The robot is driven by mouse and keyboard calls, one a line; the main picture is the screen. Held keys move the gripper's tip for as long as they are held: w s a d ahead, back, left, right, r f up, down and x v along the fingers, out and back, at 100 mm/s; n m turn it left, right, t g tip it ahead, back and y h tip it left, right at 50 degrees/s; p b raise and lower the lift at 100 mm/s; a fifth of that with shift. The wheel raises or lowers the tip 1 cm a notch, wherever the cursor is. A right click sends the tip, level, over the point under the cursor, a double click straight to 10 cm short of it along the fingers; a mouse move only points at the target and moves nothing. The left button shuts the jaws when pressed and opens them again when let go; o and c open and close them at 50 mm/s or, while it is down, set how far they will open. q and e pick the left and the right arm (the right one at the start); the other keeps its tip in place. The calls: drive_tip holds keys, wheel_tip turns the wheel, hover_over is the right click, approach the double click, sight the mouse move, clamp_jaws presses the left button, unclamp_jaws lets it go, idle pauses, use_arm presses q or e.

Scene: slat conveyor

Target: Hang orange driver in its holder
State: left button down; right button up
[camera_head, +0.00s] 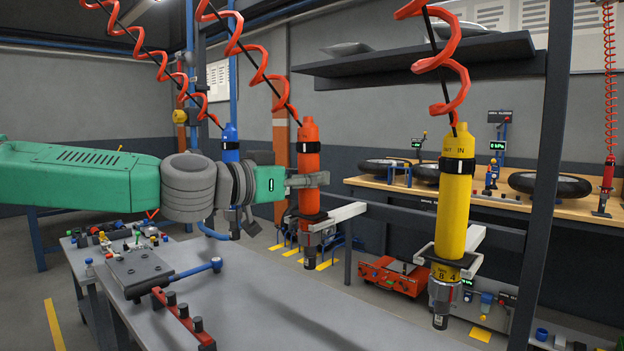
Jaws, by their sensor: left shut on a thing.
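The orange driver (308,152) hangs upright below a red coiled hose, near the middle of the view. My left gripper (310,180) is shut on its body from the left, below the dark band. A pale holder arm (338,216) reaches in from the right to the driver's lower part, where a dark collar surrounds or borders it. I cannot tell whether the driver is seated in it. The driver's silver tip shows below. My right gripper is not in view.
A yellow driver (454,200) sits upright in its own holder at right. A blue driver (231,145) hangs behind my left wrist. Below is a grey table (300,315) with a clamp block (137,272) and red rail (184,318). A dark post (543,190) stands at right.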

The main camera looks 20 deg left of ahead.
use_arm(q)
drive_tip(key=shift+r+p, duration=0.1)
drive_tip(key=shift+p, duration=0.3)
drive_tip(key=shift+f+b, duration=0.3)
drive_tip(key=shift+f, duration=0.05)
idle(1.0)
drive_tip(key=c, duration=1.2)
unclamp_jaws()
drive_tip(key=shift+f, duration=0.1)
drive_tip(key=v, duration=0.7)
drive_tip(key=shift+s+a, duration=0.15)
drive_tip(key=shift+s, duration=0.05)
